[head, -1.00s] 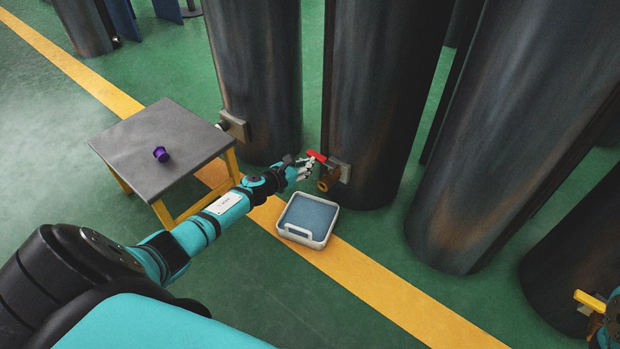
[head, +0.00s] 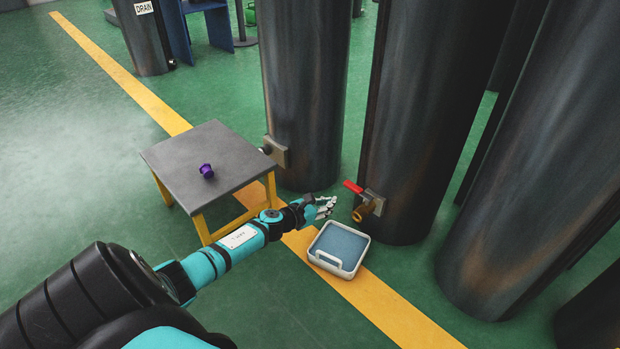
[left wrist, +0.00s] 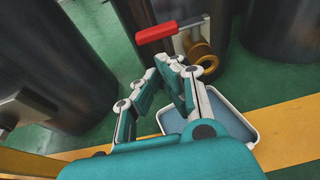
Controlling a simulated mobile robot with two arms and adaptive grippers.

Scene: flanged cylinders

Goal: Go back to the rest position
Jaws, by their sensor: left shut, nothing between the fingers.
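My left gripper (head: 327,208) is shut and empty in the head view, with its arm stretched out from the left. It hovers just left of a brass valve (head: 364,211) with a red lever (head: 352,187) on a dark cylinder (head: 412,150). A gap shows between the fingers and the lever. In the left wrist view the fingertips (left wrist: 170,63) converge below the red lever (left wrist: 168,32), and the brass valve (left wrist: 204,55) is to their right. My right gripper is not in view.
A white-rimmed tray (head: 325,262) with a blue inside lies on the floor below the valve. A grey table (head: 170,165) with a purple piece (head: 206,171) stands left of the arm. Several large dark cylinders fill the right. Green floor is open at left.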

